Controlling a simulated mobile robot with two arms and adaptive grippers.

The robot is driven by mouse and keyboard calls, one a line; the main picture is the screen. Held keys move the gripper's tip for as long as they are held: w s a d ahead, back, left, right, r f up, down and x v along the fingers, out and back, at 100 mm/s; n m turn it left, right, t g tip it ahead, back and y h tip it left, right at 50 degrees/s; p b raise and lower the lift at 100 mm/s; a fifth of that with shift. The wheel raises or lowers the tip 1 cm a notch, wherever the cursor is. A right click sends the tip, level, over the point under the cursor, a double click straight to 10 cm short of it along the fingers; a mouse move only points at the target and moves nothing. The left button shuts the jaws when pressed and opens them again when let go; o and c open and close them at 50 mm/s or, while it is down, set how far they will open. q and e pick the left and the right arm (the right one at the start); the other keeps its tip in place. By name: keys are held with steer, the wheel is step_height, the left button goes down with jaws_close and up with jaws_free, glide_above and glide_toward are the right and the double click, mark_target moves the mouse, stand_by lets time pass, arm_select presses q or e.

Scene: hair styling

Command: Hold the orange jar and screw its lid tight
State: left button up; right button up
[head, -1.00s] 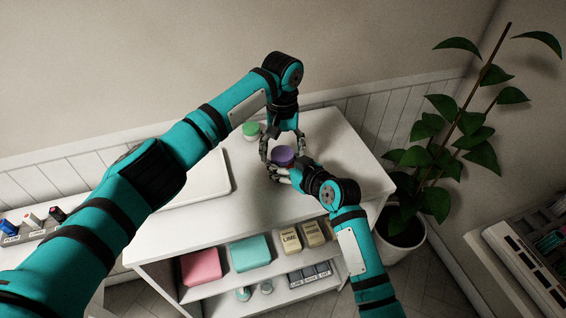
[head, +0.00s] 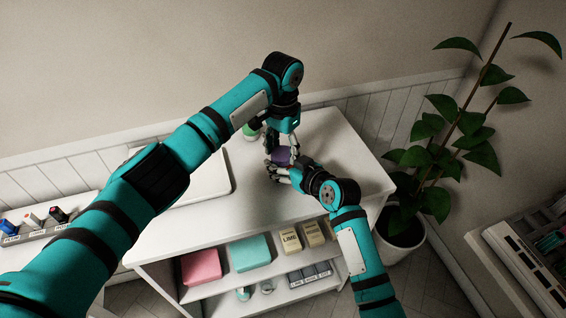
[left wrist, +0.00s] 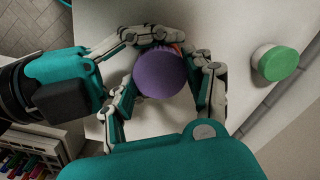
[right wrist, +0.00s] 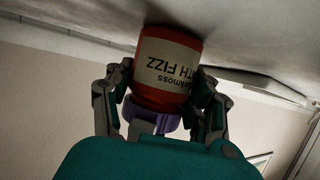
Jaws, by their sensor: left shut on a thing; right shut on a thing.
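The orange jar (right wrist: 168,72) shows upside down in the right wrist view, with a pale label and its base by the white cabinet top. Its purple lid (left wrist: 160,74) fills the middle of the left wrist view and shows partly in the head view (head: 282,157). My left gripper (head: 281,149) reaches from above and is shut on the lid, its fingers on either side. My right gripper (head: 277,172) comes in low from the front and is shut on the jar, one finger on each side (right wrist: 160,88). In the head view the jar's body is hidden by the grippers.
A green-lidded jar (left wrist: 280,63) stands close by on the cabinet top (head: 340,185). A white flat board (head: 205,185) lies to the left. Shelves below hold a pink box (head: 201,267) and a teal box (head: 250,253). A potted plant (head: 405,225) stands at right.

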arm_select(q)
steer(key=m, duration=0.4)
steer(key=shift+a, duration=0.1)
steer(key=o, duration=1)
steer(key=n, duration=0.5)
steer(key=shift+n, duration=0.8)
steer(key=n, duration=0.5)
steer(key=shift+n, duration=0.4)
